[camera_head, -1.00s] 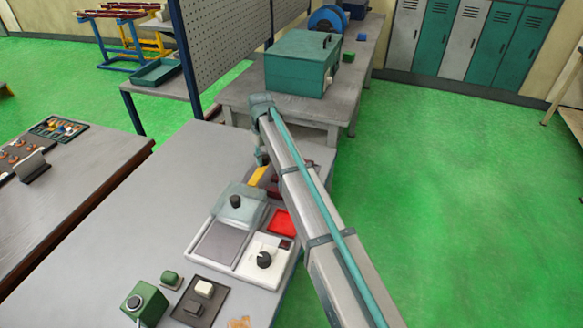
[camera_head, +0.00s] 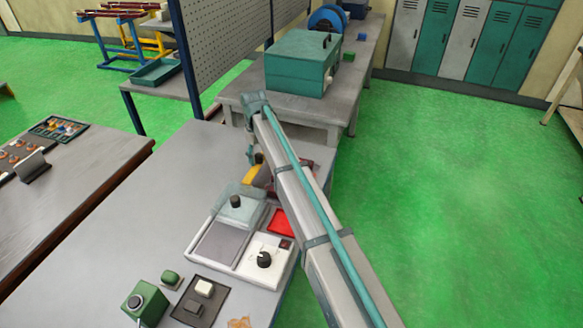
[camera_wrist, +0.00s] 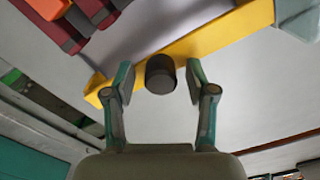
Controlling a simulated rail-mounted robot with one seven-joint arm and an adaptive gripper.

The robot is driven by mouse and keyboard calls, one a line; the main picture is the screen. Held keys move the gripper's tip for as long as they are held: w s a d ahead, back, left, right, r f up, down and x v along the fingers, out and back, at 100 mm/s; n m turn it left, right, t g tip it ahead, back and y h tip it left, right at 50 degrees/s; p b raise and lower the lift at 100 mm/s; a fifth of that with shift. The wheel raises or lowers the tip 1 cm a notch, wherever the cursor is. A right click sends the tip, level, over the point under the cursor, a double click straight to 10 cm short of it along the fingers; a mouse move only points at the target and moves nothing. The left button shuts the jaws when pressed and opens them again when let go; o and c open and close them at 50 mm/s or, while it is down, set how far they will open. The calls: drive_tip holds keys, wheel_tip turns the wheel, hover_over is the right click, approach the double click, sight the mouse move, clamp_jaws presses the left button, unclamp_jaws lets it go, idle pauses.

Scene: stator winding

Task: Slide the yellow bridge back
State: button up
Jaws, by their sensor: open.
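The yellow bridge (camera_wrist: 215,35) is a long bar that runs slantwise across the wrist view, with a dark round knob (camera_wrist: 160,75) on it. My gripper (camera_wrist: 158,82) is open, with one finger on each side of the knob. A small gap shows at the right finger; I cannot tell whether the left one touches. In the head view a small part of the yellow bridge (camera_head: 254,175) shows behind the clear-lidded tray, and my arm hides the rest and most of the gripper.
A tray with a clear cover (camera_head: 240,205), a red pad (camera_head: 281,222) and a white dial panel (camera_head: 268,255) sits close by. Dark red and orange pieces (camera_wrist: 85,22) lie beside the bridge. The grey tabletop (camera_head: 150,205) to the left is mostly clear.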

drive_tip(key=shift+r+p, duration=1.5)
drive_tip(key=shift+r, duration=1.45)
